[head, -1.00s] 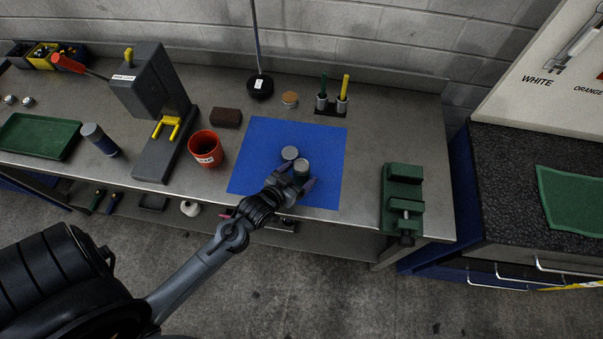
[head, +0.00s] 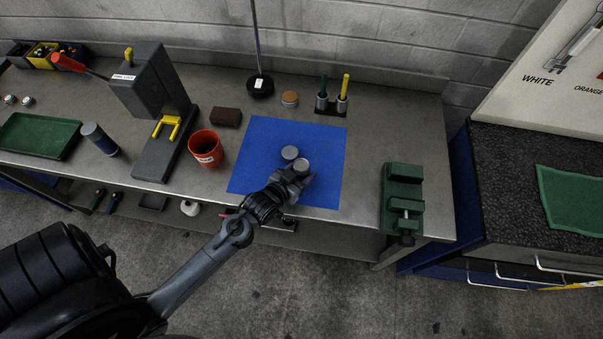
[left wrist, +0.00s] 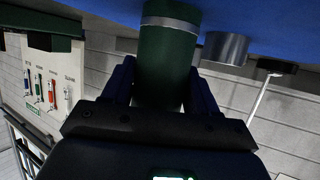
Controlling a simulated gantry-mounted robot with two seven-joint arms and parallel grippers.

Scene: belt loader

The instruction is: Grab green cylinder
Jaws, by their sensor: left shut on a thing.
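The green cylinder shows in the left wrist view (left wrist: 165,60) as a dark green body with a pale metal band, between the two fingers of my left gripper (left wrist: 162,85). In the head view only its grey round top (head: 301,164) shows clearly. My left gripper (head: 296,175) is shut on it, over the lower part of the blue mat (head: 260,150). A second, grey cylinder (head: 290,153) stands just behind and left of it, and shows in the left wrist view (left wrist: 227,48). My right gripper is not in view.
A red cup (head: 206,148) stands left of the mat, beside a dark grey press (head: 160,100). A brown block (head: 226,117) and a pen holder (head: 331,106) are behind. A green vise (head: 403,195) is at the right. The mat's right side is clear.

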